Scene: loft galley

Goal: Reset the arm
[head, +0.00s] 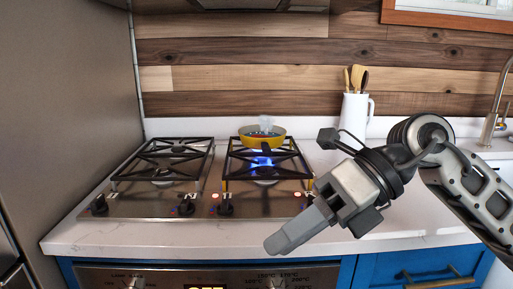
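My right arm (435,150) comes in from the right edge. My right gripper (290,238) hangs over the front edge of the white counter, in front of the cooktop's right side. Its fingers point down and to the left and look pressed together, with nothing seen between them. My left gripper is not in view.
A yellow pan (262,141) sits on the back right burner over a blue flame, with whitish steam above it. The steel cooktop (150,207) has black grates. A white utensil jug (354,118) and a faucet (490,120) stand right. The left counter front (85,238) is clear.

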